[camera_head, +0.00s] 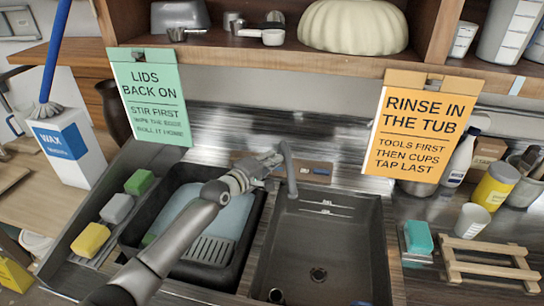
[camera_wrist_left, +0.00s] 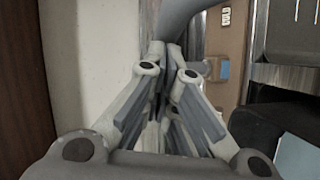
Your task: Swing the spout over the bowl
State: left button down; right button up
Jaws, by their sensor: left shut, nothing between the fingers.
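The grey spout (camera_head: 290,172) stands at the back of the sink, near the back left corner of the dark sink bowl (camera_head: 322,262). The bowl is empty, with a round drain in its floor. My left gripper (camera_head: 271,160) is shut and empty, with its fingertips just left of the spout's upper part. In the left wrist view the shut fingertips (camera_wrist_left: 168,48) lie just below the curved grey spout (camera_wrist_left: 192,12). I cannot tell if they touch it. My right gripper is not in view.
A black tub (camera_head: 256,222) with a pale blue board and rack stands left of the bowl, under my left arm. Sponges (camera_head: 115,207) line the left side. A green sign (camera_head: 150,98) and an orange sign (camera_head: 420,125) hang from the shelf. A wooden rack (camera_head: 488,262) lies right.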

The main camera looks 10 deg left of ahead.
aim_at(287, 159)
pick_arm(q)
jog(key=d+p, duration=0.1)
jog(key=d, duration=0.2)
jog(key=shift+w+d, duration=0.2)
jog(key=shift+d, duration=0.35)
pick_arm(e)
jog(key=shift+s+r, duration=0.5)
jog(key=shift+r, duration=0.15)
pick_arm(q)
jog(key=shift+a, duration=0.1)
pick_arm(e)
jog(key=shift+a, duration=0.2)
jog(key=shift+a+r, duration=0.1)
